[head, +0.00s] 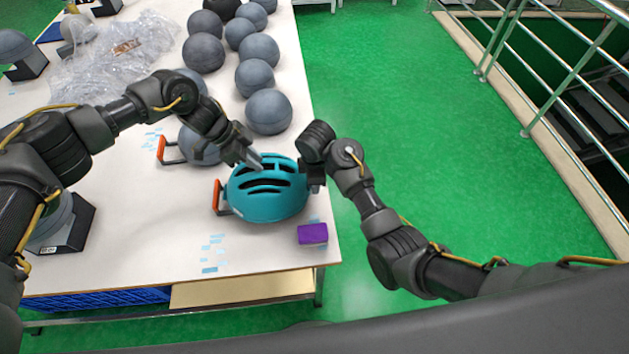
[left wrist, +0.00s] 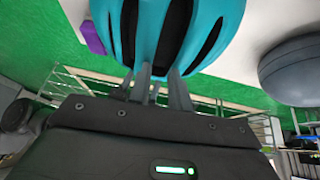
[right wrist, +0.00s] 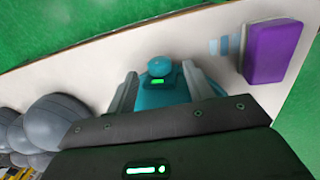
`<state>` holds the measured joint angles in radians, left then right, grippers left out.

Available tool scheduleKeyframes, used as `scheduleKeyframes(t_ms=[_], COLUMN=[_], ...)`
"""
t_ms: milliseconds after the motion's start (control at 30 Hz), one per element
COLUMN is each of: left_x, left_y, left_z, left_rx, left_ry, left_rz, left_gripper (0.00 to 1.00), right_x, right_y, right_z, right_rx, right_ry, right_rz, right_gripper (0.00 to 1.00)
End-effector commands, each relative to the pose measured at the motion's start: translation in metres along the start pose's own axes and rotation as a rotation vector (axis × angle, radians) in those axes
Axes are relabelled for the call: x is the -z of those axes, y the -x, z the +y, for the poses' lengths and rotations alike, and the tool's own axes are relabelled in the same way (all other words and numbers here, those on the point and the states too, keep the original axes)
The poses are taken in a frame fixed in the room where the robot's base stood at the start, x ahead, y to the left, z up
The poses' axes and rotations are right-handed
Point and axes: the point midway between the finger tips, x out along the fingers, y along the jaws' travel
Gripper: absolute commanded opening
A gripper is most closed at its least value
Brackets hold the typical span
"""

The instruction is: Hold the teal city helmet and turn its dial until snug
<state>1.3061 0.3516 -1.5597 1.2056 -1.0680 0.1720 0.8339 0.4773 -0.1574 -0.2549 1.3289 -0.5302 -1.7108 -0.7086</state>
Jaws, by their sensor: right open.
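The teal city helmet (head: 268,192) sits near the table's right edge, dark vents on top. My right gripper (head: 314,186) is at the helmet's right side. In the right wrist view its fingers (right wrist: 163,88) are open on either side of the helmet's back, with the round teal dial (right wrist: 160,66) between and just beyond the tips. A small green light shows beside the dial.
A purple block (head: 312,233) lies right of the helmet near the table edge. An orange-handled clamp (head: 217,196) is at the helmet's left side. Several grey balls (head: 269,111) and clear plastic wrap (head: 125,55) lie farther back on the white table (head: 130,235). Green floor is open to the right.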

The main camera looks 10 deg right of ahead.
Motion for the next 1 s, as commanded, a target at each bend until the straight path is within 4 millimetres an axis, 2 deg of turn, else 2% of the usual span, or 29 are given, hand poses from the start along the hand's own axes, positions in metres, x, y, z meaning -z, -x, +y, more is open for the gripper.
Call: scheduleKeyframes(t_ms=[33, 200, 333, 1000], left_x=[-0.007, -0.007, -0.007, -0.005], left_y=[-0.007, -0.007, -0.007, -0.004], left_z=[0.004, 0.004, 0.004, 0.004], left_rx=[-0.011, -0.011, -0.011, -0.011], left_ry=[0.005, 0.005, 0.005, 0.004], left_rz=[-0.013, -0.013, -0.013, -0.013], left_gripper=[0.2, 0.2, 0.2, 0.2], right_x=[0.002, 0.001, 0.0, -0.001], right_y=[0.009, 0.034, 0.044, 0.05], right_z=[0.0, -0.002, -0.002, -0.002], right_rx=[-0.003, -0.002, -0.001, 0.0], right_ry=[0.0, -0.001, -0.001, 0.0], right_rz=[0.004, 0.002, 0.0, -0.001], right_gripper=[0.52, 0.52, 0.52, 0.52])
